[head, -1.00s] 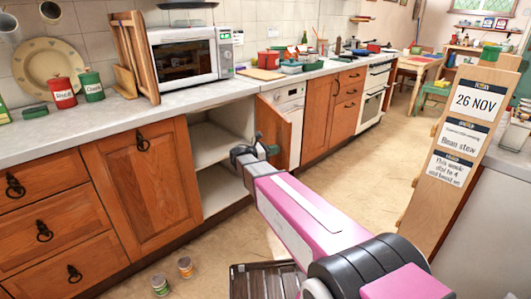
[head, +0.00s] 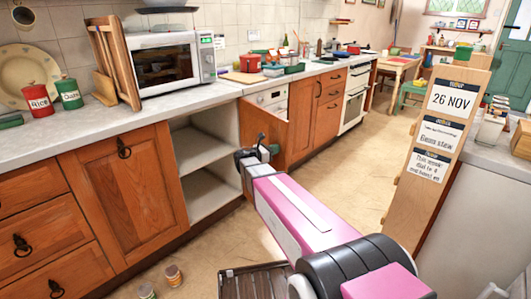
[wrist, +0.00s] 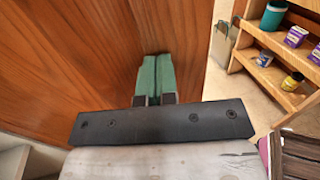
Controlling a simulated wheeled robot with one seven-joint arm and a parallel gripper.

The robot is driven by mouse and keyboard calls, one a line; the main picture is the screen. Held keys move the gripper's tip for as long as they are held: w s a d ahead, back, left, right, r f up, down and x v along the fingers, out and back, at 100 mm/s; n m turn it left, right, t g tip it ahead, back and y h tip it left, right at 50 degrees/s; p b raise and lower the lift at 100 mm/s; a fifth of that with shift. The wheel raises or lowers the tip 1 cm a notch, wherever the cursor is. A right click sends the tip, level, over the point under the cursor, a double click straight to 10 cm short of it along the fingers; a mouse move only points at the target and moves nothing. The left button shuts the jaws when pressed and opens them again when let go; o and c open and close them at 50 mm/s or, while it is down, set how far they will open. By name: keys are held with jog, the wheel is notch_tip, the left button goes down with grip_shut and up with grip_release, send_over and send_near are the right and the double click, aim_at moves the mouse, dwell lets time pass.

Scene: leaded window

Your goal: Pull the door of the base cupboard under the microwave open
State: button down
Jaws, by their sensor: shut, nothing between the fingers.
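The base cupboard (head: 205,142) under the white microwave (head: 165,63) stands open, and its pale shelves show. Its wooden door (head: 268,124) is swung out at the right side of the opening. My gripper (head: 268,149) is in front of the door's cupboard-side face, near its free edge. In the wrist view my gripper's green fingers (wrist: 157,75) are together and empty, pointing at the door's wood panel (wrist: 75,60). They are at or very close to the panel; I cannot tell whether they touch it. The door's handle is not in view.
A closed wooden cupboard door (head: 124,190) and drawers (head: 40,245) are to the left. Two small jars (head: 173,275) stand on the floor in front. A wooden rack with notes (head: 440,150) stands at the right. The floor (head: 350,170) beyond the open door is clear.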

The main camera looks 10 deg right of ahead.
jog(key=x, duration=0.9)
jog(key=shift+w, duration=0.2)
jog(key=shift+a, duration=0.1)
jog(key=s+a, duration=0.9)
jog(key=a, duration=0.1)
jog(key=s+d+f+m+g+y, duration=0.1)
jog(key=s+f+m+g+y, duration=0.4)
jog(key=s+f+m+y, duration=0.5)
jog(key=s+a+f+m+g+y, duration=0.1)
jog(key=s+a+f+m+y, duration=0.3)
jog(key=s+m, duration=0.6)
jog(key=a+m+y, duration=0.2)
jog(key=a, duration=0.1)
jog(key=shift+y, duration=0.4)
